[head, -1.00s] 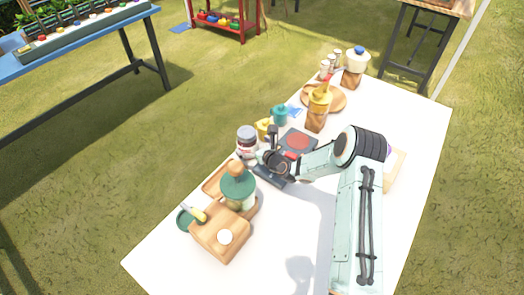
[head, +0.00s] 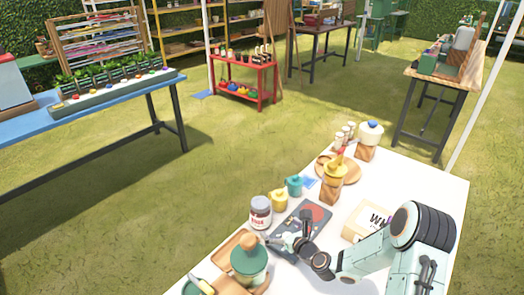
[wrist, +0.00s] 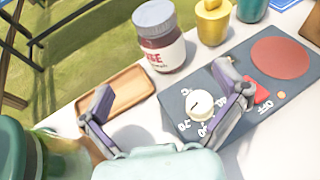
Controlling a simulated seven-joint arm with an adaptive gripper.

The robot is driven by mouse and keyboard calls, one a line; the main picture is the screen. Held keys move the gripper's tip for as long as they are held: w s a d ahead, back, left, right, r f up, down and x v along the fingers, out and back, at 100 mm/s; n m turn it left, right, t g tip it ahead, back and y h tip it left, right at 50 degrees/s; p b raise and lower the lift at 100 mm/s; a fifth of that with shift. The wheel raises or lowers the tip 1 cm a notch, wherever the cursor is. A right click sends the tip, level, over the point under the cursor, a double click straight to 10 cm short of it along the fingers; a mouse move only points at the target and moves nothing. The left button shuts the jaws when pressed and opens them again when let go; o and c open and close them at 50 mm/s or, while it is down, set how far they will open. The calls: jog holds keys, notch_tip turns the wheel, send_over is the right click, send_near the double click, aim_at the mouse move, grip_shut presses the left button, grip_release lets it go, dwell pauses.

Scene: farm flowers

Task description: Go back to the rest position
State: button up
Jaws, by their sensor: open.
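My gripper (head: 294,243) is open over the white table (head: 205,262), above the near part of a dark scale-like plate (head: 284,229) with a red disc. In the wrist view, its two fingers (wrist: 168,105) stand apart with nothing held between them. A white round knob or piece (wrist: 200,105) on the dark plate (wrist: 178,98) shows near the right finger. A wooden tray (wrist: 122,100) lies behind the left finger. A green-lidded jar (head: 249,262) stands to the left of my gripper.
A jar with a grey lid (head: 261,212), a yellow pot (head: 278,200) and a teal pot (head: 294,186) line the table's far-left edge. Grass surrounds the table.

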jog(key=w+a+r+n+t+y, duration=0.1)
jog(key=a+r+n, duration=0.15)
jog(key=r, duration=0.45)
jog(key=a+r+n+y, duration=0.1)
jog(key=a+r+n, duration=0.1)
jog(key=a+r, duration=0.35)
jog(key=s+a+r+n+g, duration=0.25)
jog(key=s+r+n, duration=0.55)
jog(key=r, duration=0.4)
jog(key=s+d+f+n+g+h, duration=0.2)
jog(key=s+n, duration=0.4)
jog(key=s, duration=0.3)
jog(key=s+d+f+n+g+h, duration=0.2)
jog(key=s+d+f+n+g, duration=0.1)
jog(key=s+n, duration=0.4)
jog(key=s+d+f+n+g+h, duration=0.2)
jog(key=s+n+g, duration=0.4)
jog(key=s, duration=0.7)
jog(key=shift+s+d+f+n, duration=0.2)
jog(key=shift+d+f+n, duration=0.35)
jog(key=shift+d+f, duration=0.5)
jog(key=shift+d+r, duration=0.15)
jog(key=shift+r, duration=0.05)
